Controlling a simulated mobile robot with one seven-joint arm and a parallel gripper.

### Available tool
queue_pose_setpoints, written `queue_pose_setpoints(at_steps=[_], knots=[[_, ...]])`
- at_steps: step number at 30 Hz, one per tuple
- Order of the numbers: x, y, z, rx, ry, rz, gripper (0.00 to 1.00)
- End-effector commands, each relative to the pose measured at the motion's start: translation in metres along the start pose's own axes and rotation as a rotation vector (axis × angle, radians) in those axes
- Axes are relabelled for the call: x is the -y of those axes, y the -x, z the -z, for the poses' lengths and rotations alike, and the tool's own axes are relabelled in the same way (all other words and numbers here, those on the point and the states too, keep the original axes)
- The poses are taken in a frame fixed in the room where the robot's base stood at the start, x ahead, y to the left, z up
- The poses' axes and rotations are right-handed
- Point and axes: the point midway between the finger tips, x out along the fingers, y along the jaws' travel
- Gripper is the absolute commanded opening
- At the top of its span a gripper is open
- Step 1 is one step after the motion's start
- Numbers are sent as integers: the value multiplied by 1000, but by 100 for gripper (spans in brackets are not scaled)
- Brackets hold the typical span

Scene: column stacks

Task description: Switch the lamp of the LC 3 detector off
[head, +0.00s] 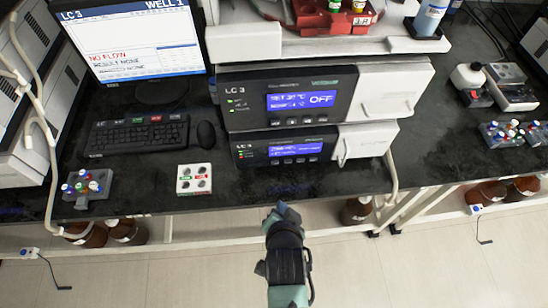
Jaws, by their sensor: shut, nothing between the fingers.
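The LC 3 stack stands on the dark bench in the head view. Its upper module (287,96) is labelled LC 3 and has a blue display (301,100) with a large "OFF". Its lower module (284,145), also labelled LC 3, has a smaller blue display (295,147) with text too small to read and a row of buttons (294,160) under it. I cannot tell for certain which module is the detector. My gripper (283,207) is shut and empty, at the bench's front edge, below and in front of the lower module, apart from it.
A monitor (130,40) reads "LC 3", "WELL 1" and "NO FLOW". Brown bottles (357,210) stand under the bench. The bench strip before the stack is clear.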

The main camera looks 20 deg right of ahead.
Motion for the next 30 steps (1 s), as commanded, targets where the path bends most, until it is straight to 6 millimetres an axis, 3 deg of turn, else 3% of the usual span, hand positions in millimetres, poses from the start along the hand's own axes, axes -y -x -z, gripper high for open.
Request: queue_pose_setpoints(at_steps=[8,21,30], knots=[[2,-3,1,-1,1,1,0],[30,-43,29,-4,2,3,0],[44,-60,43,-2,1,2,0]])
